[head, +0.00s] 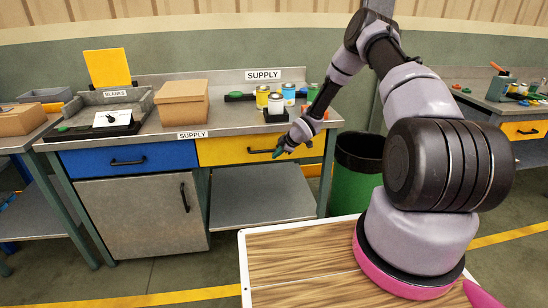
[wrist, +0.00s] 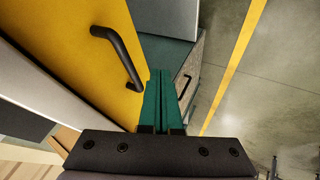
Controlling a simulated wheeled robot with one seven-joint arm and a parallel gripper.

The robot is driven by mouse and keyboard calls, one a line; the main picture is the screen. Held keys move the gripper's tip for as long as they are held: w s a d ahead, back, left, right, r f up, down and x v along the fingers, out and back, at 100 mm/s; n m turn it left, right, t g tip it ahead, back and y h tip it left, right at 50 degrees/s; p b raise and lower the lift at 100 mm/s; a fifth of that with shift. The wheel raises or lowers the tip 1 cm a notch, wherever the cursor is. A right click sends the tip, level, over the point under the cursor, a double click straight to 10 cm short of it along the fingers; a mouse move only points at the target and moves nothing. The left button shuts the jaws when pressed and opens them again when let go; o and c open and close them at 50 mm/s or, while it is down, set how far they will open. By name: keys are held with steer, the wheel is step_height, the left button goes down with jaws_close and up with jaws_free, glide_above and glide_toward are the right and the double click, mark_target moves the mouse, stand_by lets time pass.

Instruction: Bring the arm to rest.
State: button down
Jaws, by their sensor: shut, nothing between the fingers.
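My gripper (head: 277,153) is at the end of my outstretched arm, in front of the yellow drawer (head: 240,150) of the supply bench. Its green fingers (wrist: 159,98) are together and empty in the wrist view. The dark handle (head: 262,150) of the yellow drawer is close beside the fingers in the head view. In the wrist view the handle (wrist: 120,55) shows to the left of the fingers, apart from them in the picture. The drawer looks shut in the head view.
The bench top (head: 228,116) holds a cardboard box (head: 181,103), several cans and a grey tray. A blue drawer (head: 125,159) is left of the yellow one. A green bin (head: 355,180) stands right of the bench. The floor in front is open.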

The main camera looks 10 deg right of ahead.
steer(key=s+d+r+m+h, duration=0.25)
steer(key=s+d+r, duration=0.2)
steer(key=r, duration=0.75)
steer(key=s+d+r+m+h, duration=0.1)
steer(key=s+d+r+m, duration=0.3)
steer(key=r, duration=0.9)
steer(key=s+d+r+m+h, duration=0.25)
steer(key=s+r, duration=0.25)
steer(key=r, duration=0.7)
steer(key=s+a+r+m+y, duration=0.1)
steer(key=s+r+m, duration=0.3)
steer(key=s, duration=0.6)
steer(key=s+a+r+m+y, duration=0.1)
steer(key=s+a+r+m, duration=0.1)
steer(key=s+r, duration=0.4)
steer(key=s+a+r+m+t+y, duration=0.1)
steer(key=s+r+m, duration=0.4)
steer(key=s, duration=0.9)
steer(key=shift+s+a+m, duration=0.15)
steer(key=shift+s+m, duration=0.05)
steer(key=shift+m, duration=0.1)
